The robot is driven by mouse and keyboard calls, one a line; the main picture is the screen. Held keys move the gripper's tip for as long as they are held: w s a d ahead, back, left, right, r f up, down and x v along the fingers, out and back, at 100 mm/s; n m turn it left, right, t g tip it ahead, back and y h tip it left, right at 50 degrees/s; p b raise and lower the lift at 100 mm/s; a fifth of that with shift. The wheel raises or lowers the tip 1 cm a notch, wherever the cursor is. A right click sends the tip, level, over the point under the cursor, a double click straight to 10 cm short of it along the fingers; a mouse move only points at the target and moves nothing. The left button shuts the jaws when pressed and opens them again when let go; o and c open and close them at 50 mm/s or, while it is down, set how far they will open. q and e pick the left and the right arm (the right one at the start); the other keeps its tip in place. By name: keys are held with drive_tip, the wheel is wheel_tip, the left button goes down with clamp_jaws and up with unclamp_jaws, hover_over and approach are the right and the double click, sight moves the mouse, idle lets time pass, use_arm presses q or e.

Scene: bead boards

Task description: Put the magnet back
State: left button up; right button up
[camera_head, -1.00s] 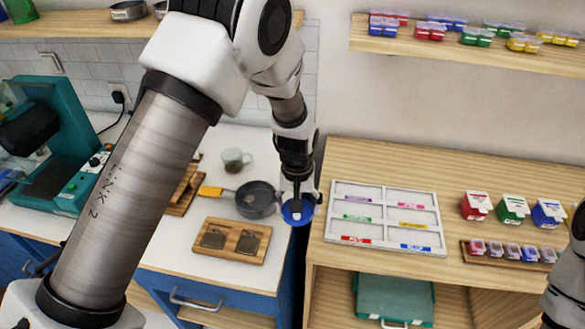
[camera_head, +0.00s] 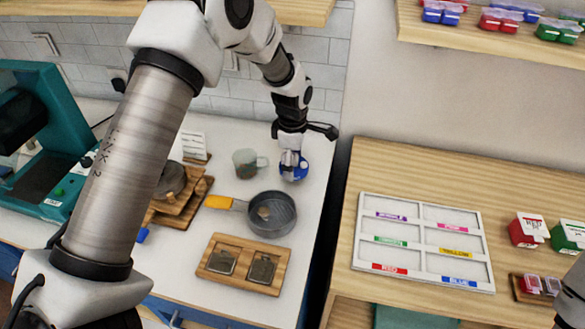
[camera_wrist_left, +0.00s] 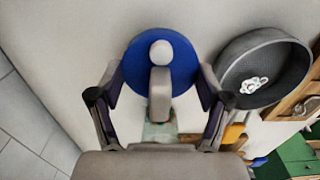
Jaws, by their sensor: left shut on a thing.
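My left gripper (camera_head: 291,157) is shut on a blue round disc with a pale knob and stem, which I take to be the magnet (camera_head: 297,172). The magnet is over the back right part of the white counter, right of a glass mug (camera_head: 246,162) and behind a dark pan (camera_head: 271,214). In the left wrist view the magnet (camera_wrist_left: 140,68) sits between the two fingers, and its stem points toward the palm. I cannot tell whether it touches the counter. My right gripper is out of view.
The pan has an orange handle (camera_head: 218,202) and something small and pale inside. A wooden board with two dark squares (camera_head: 205,272) lies in front. A labelled white tray (camera_head: 425,276) is on the wooden table at right.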

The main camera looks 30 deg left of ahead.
use_arm(q)
wheel_tip(320, 180, down, 3)
drive_tip(key=shift+r, duration=0.1)
drive_tip(key=shift+s+f, duration=0.1)
drive_tip(key=shift+f, duration=0.15)
drive_tip(key=o, duration=1.4)
wheel_tip(320, 180, up, 12)
drive_tip(key=shift+r+b, duration=0.2)
drive_tip(key=shift+b, duration=0.45)
